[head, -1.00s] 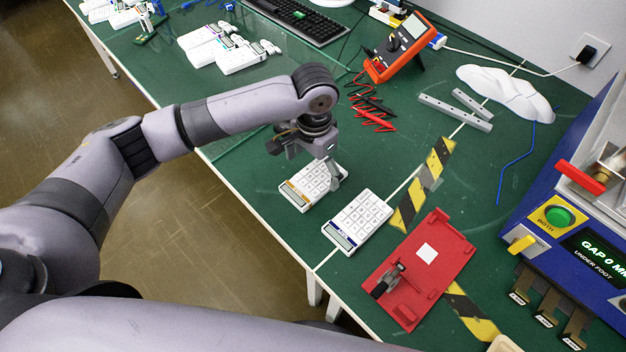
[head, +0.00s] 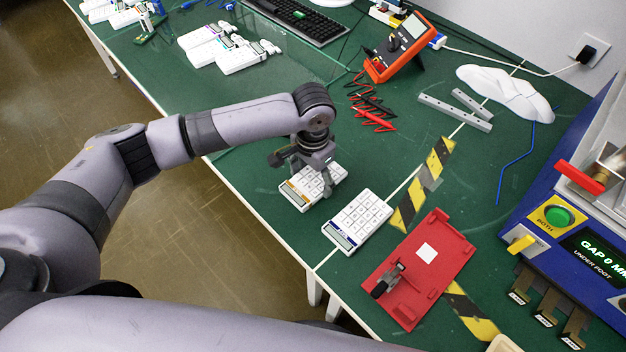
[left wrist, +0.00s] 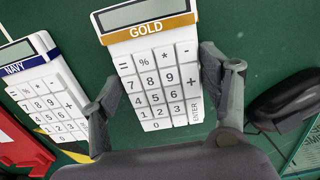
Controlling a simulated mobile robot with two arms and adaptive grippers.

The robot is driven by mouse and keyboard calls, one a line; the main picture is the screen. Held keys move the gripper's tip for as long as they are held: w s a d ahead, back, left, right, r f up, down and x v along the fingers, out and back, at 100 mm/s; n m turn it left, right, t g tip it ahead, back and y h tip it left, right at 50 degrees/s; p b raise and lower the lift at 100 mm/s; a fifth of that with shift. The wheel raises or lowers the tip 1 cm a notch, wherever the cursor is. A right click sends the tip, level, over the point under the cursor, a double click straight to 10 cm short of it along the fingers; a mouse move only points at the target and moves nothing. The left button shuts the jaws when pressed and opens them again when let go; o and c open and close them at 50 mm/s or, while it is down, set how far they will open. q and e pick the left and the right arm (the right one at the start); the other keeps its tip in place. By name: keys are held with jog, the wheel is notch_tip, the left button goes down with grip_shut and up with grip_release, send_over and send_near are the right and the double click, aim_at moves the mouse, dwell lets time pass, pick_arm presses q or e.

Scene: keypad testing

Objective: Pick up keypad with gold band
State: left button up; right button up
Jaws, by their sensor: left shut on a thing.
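The keypad with the gold band (head: 297,194) lies at the table's front-left edge in the head view. In the left wrist view its gold band reads GOLD (left wrist: 147,29) above white keys. My left gripper (head: 307,178) is over it, with its fingers (left wrist: 158,98) on either side of the keypad, shut on it. The keypad with the navy band (head: 358,221) lies to the right in the head view; it also shows at the left of the wrist view (left wrist: 45,95). My right gripper is not in view.
A red fixture plate (head: 450,255) with a clamp lies right of the navy keypad. A blue machine (head: 540,205) stands at the right. An orange meter (head: 403,48) and its leads (head: 372,112) are behind.

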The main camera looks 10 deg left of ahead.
pick_arm(q)
jog(key=c, duration=0.6)
